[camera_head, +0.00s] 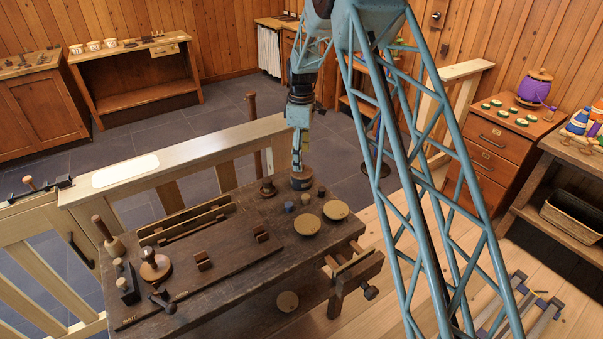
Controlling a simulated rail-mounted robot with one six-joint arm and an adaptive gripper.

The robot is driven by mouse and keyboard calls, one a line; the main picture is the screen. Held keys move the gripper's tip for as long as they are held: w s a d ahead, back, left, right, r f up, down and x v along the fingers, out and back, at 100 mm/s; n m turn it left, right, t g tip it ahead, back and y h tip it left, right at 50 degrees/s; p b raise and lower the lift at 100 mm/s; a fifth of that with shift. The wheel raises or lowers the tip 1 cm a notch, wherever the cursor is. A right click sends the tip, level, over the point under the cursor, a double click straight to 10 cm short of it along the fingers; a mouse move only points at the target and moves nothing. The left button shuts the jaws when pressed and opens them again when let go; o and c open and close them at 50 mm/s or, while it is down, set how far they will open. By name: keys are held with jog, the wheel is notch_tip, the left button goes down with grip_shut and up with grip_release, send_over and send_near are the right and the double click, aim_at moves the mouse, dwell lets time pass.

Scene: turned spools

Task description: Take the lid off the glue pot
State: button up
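A small round brown pot (302,181) stands at the back right of the dark workbench; I take it for the glue pot. My gripper (297,166) points straight down at the top of this pot. The fingers are small and overlap the pot's top, so I cannot tell whether they touch a lid or its knob, or whether they are open or shut. The lid itself is not clearly seen. A brown turned piece with a knob (155,266) sits at the bench's left.
Two tan discs (307,224) (336,210), a blue-grey cup (289,207) and small dark pieces stand near the pot. A dark turned piece (267,188) is just left of it. A pale railing (215,147) runs behind the bench (240,285). A purple lidded jar (534,89) stands on the right cabinet.

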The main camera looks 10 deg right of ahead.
jog(key=shift+s+f+b, duration=0.1)
jog(key=shift+f+b, duration=0.45)
jog(key=shift+f, duration=1.95)
jog(key=shift+c, duration=0.2)
jog(key=c, duration=0.8)
